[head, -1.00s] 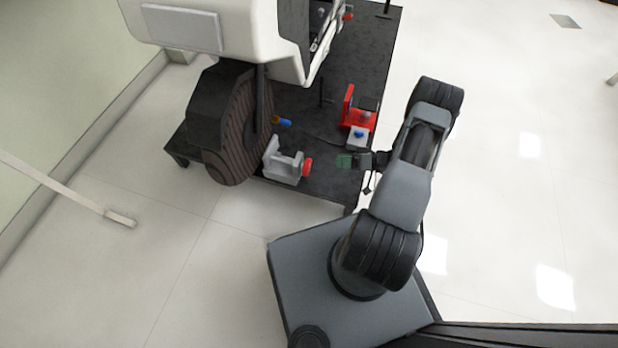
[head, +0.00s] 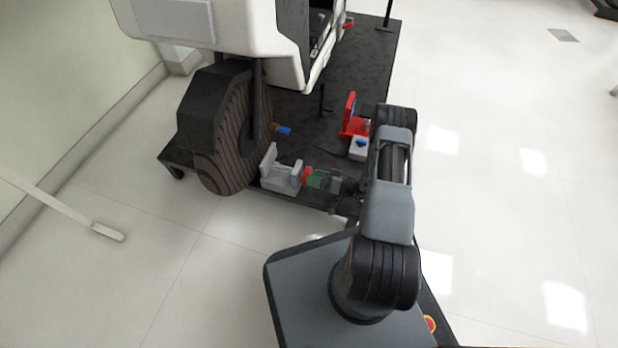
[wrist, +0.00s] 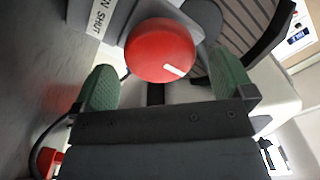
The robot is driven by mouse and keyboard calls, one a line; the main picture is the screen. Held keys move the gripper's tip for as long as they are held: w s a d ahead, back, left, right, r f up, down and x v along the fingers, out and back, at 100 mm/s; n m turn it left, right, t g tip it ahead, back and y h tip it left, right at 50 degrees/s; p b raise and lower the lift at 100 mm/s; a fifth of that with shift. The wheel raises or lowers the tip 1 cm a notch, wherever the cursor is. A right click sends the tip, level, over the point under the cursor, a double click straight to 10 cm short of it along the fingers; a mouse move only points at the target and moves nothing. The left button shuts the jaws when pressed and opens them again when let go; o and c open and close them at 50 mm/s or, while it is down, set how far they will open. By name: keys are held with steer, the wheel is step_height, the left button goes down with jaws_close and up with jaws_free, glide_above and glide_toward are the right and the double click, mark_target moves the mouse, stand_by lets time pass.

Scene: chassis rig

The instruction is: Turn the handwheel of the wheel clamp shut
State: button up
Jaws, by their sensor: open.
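The wheel clamp (head: 282,181) is a grey block with upright jaws, on the black platform beside the large ribbed wheel (head: 228,150). Its red handwheel (head: 307,175) faces right, towards my gripper (head: 316,179). In the wrist view the handwheel (wrist: 160,50) is a round red knob with a white mark pointing to the lower right. My gripper (wrist: 170,85) is open, with one green finger on each side below the knob. Whether the fingers touch the knob cannot be told.
A red bracket (head: 350,118) and a white block with a blue knob (head: 359,147) stand on the platform (head: 368,60) behind my gripper. A blue and yellow piece (head: 282,130) lies near the wheel. A thin black post (head: 322,101) rises nearby. Floor to the right is clear.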

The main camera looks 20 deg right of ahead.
steer(key=shift+x, duration=1.35)
steer(key=shift+c, duration=0.3)
steer(key=c, duration=0.9)
